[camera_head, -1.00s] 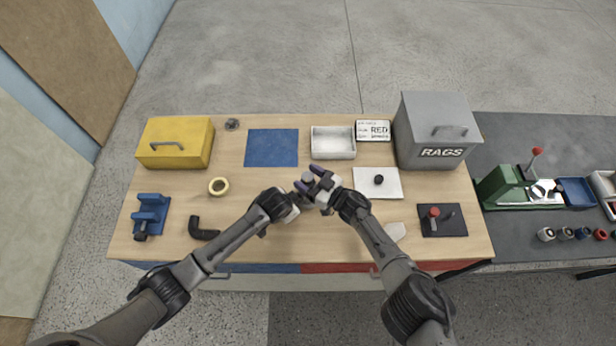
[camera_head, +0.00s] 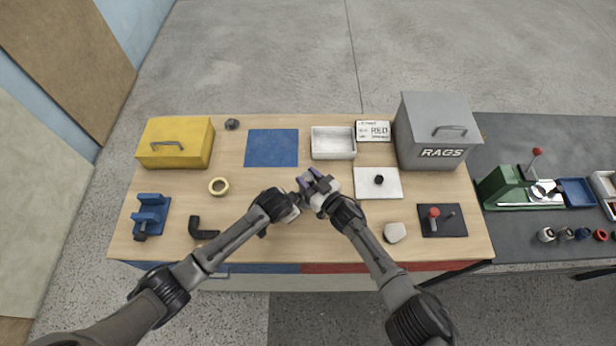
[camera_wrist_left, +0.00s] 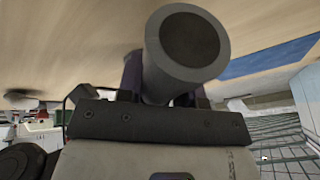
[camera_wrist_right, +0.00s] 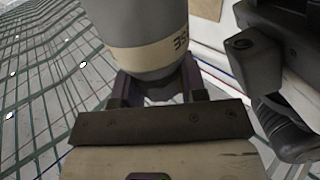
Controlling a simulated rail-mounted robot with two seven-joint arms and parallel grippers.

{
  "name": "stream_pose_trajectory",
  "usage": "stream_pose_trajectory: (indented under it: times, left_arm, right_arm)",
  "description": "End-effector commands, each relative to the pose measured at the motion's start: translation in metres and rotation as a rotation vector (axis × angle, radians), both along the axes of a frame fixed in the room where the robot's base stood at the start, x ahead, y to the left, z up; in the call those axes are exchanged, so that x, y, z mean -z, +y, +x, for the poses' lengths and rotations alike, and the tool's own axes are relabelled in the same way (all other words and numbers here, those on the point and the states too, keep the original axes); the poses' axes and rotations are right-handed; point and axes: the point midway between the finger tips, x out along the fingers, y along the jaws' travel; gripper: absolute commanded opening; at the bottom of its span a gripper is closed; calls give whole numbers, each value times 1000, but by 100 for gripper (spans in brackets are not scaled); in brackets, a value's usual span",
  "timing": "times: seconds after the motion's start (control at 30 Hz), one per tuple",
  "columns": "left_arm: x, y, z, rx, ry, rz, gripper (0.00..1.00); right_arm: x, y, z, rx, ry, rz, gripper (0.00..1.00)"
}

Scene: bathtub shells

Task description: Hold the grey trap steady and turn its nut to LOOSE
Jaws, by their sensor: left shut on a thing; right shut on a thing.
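The grey trap shows in the left wrist view as a grey cylinder with a dark round end (camera_wrist_left: 188,42), between the fingers of my left gripper (camera_wrist_left: 170,92), which is shut on it. In the right wrist view the nut (camera_wrist_right: 143,28) is a grey round body with a cream band that carries dark lettering, only partly readable. My right gripper (camera_wrist_right: 155,92) is shut on it. In the head view both grippers meet at mid-table, my left (camera_head: 295,206) beside my right (camera_head: 312,184), and they hide most of the trap.
A blue mat (camera_head: 271,147), a white tray (camera_head: 333,143) and a white board with a black knob (camera_head: 378,183) lie behind the grippers. A grey RAGS box (camera_head: 436,132) stands at right, a yellow box (camera_head: 176,142) at left. A pale rounded piece (camera_head: 395,232) lies near the front.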

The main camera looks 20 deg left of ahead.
Motion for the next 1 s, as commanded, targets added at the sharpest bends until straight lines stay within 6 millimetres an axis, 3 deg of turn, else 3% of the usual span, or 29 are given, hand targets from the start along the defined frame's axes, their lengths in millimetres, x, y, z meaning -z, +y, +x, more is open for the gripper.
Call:
stream_pose_trajectory:
  times: [0.5,0.53,0.6,0.8,1.0]
  left_arm:
    - [-1,-1,0,2,-1,-1,1]
    - [-1,-1,0,2,-2,-2,1]
    - [-1,-1,0,2,-1,-1,1]
    - [-1,-1,0,1,-1,-2,1]
    - [0,-1,0,1,0,-1,1]
  right_arm:
    - [1,0,-1,81,3,-4,15]
    - [1,0,-1,81,3,-4,42]
    - [1,0,-1,81,3,-4,48]
    - [0,0,-1,81,3,-3,65]
    - [0,-1,0,81,2,-3,65]
